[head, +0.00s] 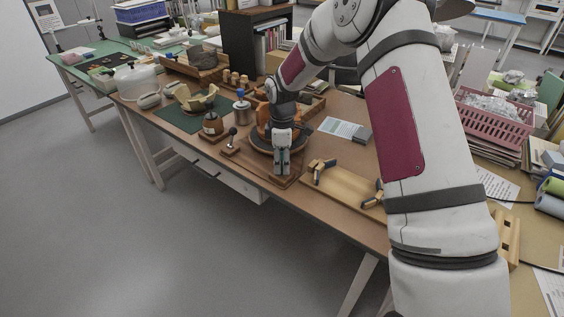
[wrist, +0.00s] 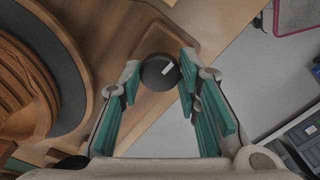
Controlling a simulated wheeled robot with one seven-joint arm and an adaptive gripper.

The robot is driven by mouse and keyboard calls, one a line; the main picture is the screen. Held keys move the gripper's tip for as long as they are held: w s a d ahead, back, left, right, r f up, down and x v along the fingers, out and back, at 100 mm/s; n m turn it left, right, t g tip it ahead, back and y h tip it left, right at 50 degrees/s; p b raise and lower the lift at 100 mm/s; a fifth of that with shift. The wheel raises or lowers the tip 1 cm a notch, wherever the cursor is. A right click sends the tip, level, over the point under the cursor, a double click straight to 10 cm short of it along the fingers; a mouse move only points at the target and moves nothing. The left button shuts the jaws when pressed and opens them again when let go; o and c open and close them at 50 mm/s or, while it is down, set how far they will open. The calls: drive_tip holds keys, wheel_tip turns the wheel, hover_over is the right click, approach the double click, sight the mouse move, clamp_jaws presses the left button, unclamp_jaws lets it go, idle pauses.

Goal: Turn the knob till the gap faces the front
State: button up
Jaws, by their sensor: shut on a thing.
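The knob (wrist: 152,76) is a round black cap with a short white mark, at the front corner of a wooden base board (head: 270,176). My gripper (wrist: 160,70) has its green-padded fingers on either side of the knob and is shut on it. In the head view my gripper (head: 282,166) points down at the board's front and hides the knob. Behind it is a dark round turntable (wrist: 72,62) with a wooden rim, bearing a ribbed orange-brown vessel (wrist: 20,95). My arm covers much of the vessel in the head view, and I cannot make out its gap.
A small black-topped lever (head: 232,132) and a brown jar (head: 212,124) stand left of the board. A wooden board with clamps (head: 345,186) lies close on the right. A green mat (head: 180,118) with a broken bowl is farther left. The table's front edge is near.

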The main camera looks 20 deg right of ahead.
sight(282, 164)
drive_tip(key=shift+n, duration=0.4)
drive_tip(key=o, duration=1.1)
drive_tip(key=shift+o, duration=0.2)
wheel_tip(282, 164, up, 12)
